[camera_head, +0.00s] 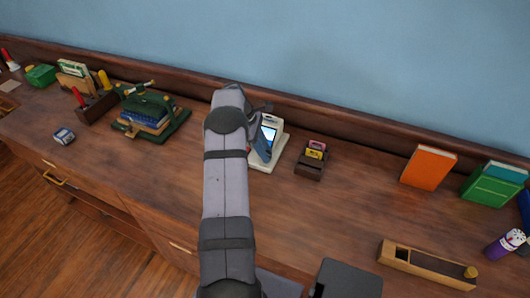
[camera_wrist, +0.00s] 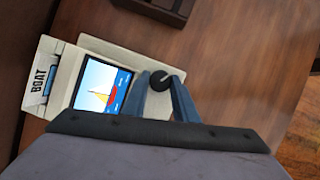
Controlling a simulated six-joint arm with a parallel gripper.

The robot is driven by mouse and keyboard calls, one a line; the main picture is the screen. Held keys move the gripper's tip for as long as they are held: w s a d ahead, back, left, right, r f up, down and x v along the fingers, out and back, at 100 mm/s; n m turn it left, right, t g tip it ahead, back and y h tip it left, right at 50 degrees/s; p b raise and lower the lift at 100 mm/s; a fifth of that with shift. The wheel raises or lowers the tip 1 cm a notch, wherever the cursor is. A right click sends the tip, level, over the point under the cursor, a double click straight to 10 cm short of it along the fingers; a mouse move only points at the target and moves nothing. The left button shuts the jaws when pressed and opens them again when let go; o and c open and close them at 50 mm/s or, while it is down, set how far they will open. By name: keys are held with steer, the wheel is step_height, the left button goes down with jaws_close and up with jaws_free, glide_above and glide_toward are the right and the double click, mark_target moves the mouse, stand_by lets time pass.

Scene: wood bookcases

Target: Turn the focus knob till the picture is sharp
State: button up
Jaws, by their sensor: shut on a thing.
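The white viewer (camera_head: 265,165) stands on the wooden desk top behind my arm. The boat's shapes are readable, but at this size I cannot tell if the picture is fully sharp. A card marked BOAT (camera_wrist: 40,82) sits at its left end. The round black focus knob (camera_wrist: 159,82) is between the blue fingertips of my gripper (camera_wrist: 162,77), which is shut on it. In the head view, my arm hides the knob.
A dark holder (camera_head: 309,170) with pink and yellow cards stands right of the viewer. A green press (camera_head: 150,105) is to the left.

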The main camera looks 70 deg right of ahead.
stand_by(0.3)
steer(key=o, duration=1.1)
steer(key=shift+c, duration=0.2)
